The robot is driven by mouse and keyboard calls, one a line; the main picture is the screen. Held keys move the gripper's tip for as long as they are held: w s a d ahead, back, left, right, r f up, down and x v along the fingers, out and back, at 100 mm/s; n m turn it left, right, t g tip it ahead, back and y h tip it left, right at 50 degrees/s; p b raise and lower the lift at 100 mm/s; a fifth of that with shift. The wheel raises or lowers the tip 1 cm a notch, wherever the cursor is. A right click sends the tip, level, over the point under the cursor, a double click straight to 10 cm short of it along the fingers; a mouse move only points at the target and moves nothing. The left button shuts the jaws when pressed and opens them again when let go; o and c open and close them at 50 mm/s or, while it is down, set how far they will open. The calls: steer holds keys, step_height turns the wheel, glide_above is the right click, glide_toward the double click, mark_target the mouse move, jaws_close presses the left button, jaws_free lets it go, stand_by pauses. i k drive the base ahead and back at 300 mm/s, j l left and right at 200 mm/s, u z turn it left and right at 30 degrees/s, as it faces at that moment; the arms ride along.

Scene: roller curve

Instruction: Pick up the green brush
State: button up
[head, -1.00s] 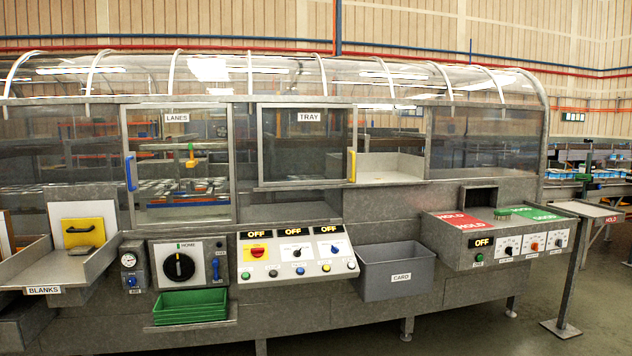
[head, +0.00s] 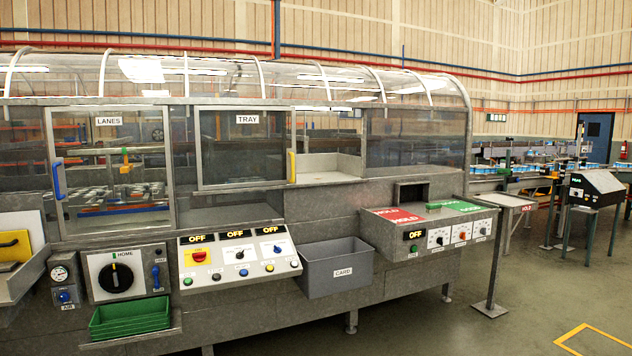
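A small green object that looks like the brush (head: 434,206) lies on the grey ledge (head: 376,226) at the right end of the machine. It sits between the red HOLD patch (head: 401,217) and the green patch (head: 466,206), and its edge is hard to tell from the green patch. My gripper is not in view.
Below the ledge is a panel with a black OFF display (head: 414,235) and several dials. A grey CARD bin (head: 338,268) hangs to its left. A post with a small HOLD shelf (head: 506,201) stands to the right. The floor (head: 430,325) in front is clear.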

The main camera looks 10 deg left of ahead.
mark_target(434, 207)
steer(key=i+z, duration=0.15)
steer(key=z, duration=0.35)
steer(key=i, duration=0.95)
steer(key=i+u, duration=0.15)
steer(key=i, duration=1.75)
steer(key=i+l+u, duration=0.15)
steer(key=i, duration=0.85)
steer(key=i+u, duration=0.2)
steer(key=i, duration=1.3)
